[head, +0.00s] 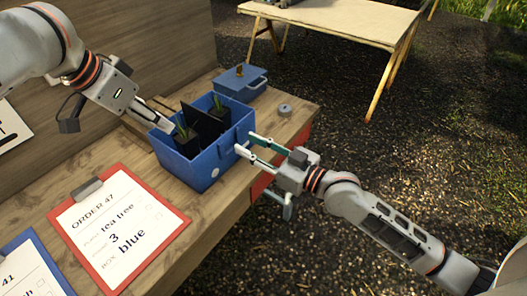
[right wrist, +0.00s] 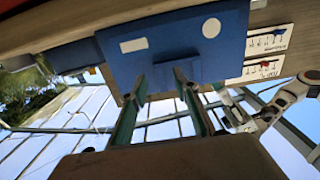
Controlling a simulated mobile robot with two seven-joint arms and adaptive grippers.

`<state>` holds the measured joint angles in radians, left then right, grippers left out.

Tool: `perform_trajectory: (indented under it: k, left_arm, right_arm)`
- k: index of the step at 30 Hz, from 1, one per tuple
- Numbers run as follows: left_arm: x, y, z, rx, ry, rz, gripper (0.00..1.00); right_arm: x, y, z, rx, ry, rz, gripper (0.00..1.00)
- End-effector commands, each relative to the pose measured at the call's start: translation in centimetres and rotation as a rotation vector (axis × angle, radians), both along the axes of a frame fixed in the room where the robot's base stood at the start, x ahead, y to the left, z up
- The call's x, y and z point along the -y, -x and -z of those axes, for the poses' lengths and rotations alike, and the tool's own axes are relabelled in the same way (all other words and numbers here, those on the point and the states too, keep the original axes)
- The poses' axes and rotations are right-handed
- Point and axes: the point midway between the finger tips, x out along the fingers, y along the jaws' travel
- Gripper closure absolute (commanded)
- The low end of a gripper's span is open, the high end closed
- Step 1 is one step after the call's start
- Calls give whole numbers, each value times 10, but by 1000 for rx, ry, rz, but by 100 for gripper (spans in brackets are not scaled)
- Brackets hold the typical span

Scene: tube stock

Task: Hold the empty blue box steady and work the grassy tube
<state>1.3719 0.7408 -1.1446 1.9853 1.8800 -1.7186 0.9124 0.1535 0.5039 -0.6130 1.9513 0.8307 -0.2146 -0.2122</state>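The blue box (head: 205,170) stands open on the wooden bench. It is not empty: two black tubes with green grassy plants stand in it, a nearer tube (head: 187,145) and a farther tube (head: 217,117), with a black panel (head: 200,124) between them. My left gripper (head: 168,128) is at the box's left side by the nearer tube; its fingertips are too small to tell if they grip. My right gripper (head: 245,145) is open at the box's right side. In the right wrist view, the fingers (right wrist: 163,95) are apart below the box (right wrist: 165,35), around or just short of its protruding tab (right wrist: 180,70).
A blue lidded container (head: 240,86) and a small grey disc (head: 284,110) sit behind the box. A red clipboard (head: 82,222) reading order 47, tea tree, 3, blue lies in front, with a blue clipboard (head: 35,270) beside it. The bench edge runs close to the box's right side.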

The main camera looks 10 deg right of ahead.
Motion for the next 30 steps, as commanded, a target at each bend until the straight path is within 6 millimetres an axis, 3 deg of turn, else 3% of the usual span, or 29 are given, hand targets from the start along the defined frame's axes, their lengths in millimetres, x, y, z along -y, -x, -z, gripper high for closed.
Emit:
perform_trajectory:
  k: [6, 15, 18, 19, 28, 29, 30]
  left_arm:
    - [0, 0, 0, 0, 0, 0, 72]
    - [0, 0, 0, 0, 0, 0, 72]
    - [0, 0, 0, 0, 0, 0, 72]
    - [0, 0, 0, 0, 0, 0, 72]
    - [0, 0, 0, 0, 0, 0, 72]
    - [0, 0, 0, 0, 0, 0, 70]
    - [0, 0, 0, 0, 0, 1, 60]
  right_arm:
    - [-11, -12, 0, 1, 2, 0, 70]
    - [-13, -13, 0, 1, 2, 0, 70]
    - [-13, -13, 0, 1, 2, 0, 96]
    - [-13, -13, 0, 1, 2, 0, 100]
    - [-12, -13, 0, 1, 2, 0, 100]
    - [-12, -13, 0, 1, 2, 0, 100]
    - [-13, -13, 0, 0, 3, 0, 100]
